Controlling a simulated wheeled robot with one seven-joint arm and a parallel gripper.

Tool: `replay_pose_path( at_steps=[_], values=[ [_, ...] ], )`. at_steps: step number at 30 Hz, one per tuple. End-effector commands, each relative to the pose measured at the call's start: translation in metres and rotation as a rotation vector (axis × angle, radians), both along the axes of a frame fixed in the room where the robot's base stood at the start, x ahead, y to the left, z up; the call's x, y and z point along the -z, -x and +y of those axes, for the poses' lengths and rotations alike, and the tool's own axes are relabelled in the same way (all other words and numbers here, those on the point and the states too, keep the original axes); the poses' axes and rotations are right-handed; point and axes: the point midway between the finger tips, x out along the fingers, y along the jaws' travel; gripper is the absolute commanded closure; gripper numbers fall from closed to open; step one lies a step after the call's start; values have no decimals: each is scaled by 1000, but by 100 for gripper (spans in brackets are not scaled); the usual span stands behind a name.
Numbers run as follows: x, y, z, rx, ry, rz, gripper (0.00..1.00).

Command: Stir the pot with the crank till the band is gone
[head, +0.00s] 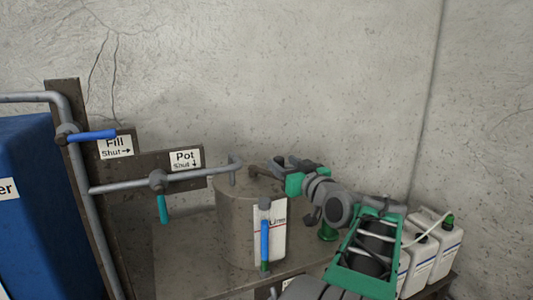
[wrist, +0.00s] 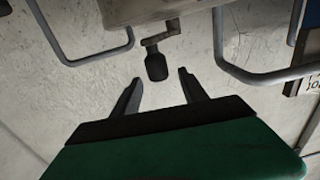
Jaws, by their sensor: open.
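The grey pot (head: 235,215) stands on a bench in the middle of the head view; its edge shows at the top of the wrist view (wrist: 140,8). The crank (head: 257,170) is at the pot's top, partly hidden by my gripper. In the wrist view the crank's dark handle (wrist: 157,66) is just ahead of my fingertips, in line with the gap. My gripper (wrist: 158,77) is open and empty, its fingers apart and not visibly touching the handle. An upright tube on the pot's front shows blue (head: 265,240) with a short green part (head: 264,267) at its foot.
A pipe with a blue Fill lever (head: 92,135) and a teal Pot lever (head: 163,208) runs left of the pot. A blue tank (head: 30,220) is at far left. White jugs (head: 435,250) stand at right. A wall is behind.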

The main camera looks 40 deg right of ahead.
Motion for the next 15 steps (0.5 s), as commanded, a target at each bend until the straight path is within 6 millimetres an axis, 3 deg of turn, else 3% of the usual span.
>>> replay_pose_path(
  at_steps=[9, 15],
  values=[
    [-2, -57, -13, -2, -2, 1, 49],
    [0, -68, -16, 0, -1, 2, 49]
  ],
)
